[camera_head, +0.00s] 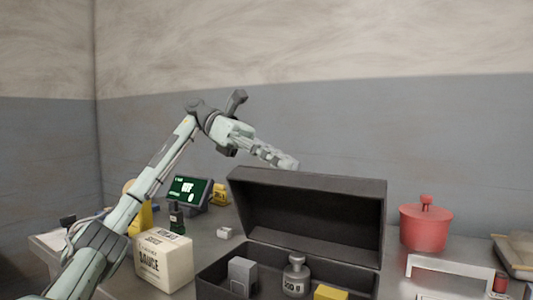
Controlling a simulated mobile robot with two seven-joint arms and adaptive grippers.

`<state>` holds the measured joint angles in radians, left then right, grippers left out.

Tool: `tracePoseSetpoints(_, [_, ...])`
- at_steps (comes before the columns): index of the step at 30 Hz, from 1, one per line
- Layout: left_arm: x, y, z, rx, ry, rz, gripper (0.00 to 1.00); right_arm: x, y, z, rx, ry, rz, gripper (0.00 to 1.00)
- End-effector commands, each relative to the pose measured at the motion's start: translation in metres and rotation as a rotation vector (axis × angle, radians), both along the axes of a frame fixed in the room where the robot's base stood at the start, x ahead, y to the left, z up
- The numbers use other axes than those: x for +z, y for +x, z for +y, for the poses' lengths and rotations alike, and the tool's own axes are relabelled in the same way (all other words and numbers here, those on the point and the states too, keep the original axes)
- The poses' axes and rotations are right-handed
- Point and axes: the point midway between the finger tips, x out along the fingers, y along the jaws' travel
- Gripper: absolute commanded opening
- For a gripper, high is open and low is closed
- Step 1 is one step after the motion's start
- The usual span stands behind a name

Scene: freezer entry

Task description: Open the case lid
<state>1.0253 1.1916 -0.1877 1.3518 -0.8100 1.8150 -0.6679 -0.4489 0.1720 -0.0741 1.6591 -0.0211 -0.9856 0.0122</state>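The dark grey case (220,275) stands on the metal counter in the lower middle of the head view. Its lid (310,219) is raised, tilted up at the back, with the inside facing me. The case holds a grey block (242,275), a grey weight with a knob (296,277) and a yellow block (330,293). My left arm comes in from the left, and my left gripper (290,164) is just above and behind the lid's top edge. Its fingers look close together, but whether they are open or shut is unclear. I cannot tell whether it touches the lid. My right gripper is not in view.
A box labelled sauce (164,262) and a display with a green screen (189,191) stand left of the case. A red lidded pot (426,224), a white bracket-like frame (450,267) and a tray (516,254) are on the right. A small white block (225,233) lies behind the case's left side.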

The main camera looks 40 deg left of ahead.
Motion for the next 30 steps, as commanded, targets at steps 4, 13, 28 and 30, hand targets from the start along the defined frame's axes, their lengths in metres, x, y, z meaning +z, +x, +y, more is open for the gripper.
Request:
tracePoseSetpoints(4, [0.011, -0.005, 0.024, 0.002, -0.002, -0.001, 0.18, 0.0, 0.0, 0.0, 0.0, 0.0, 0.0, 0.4])
tracePoseSetpoints(13, [0.017, -0.009, 0.042, 0.0, 0.0, 0.001, 0.18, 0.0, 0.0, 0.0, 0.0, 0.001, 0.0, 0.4])
tracePoseSetpoints(28, [0.017, -0.009, 0.041, 0.0, 0.0, 0.001, 0.18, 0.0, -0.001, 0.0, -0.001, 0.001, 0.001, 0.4])
tracePoseSetpoints(30, [0.018, -0.007, 0.042, 0.004, -0.009, -0.007, 0.18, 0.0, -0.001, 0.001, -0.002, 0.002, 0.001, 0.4])
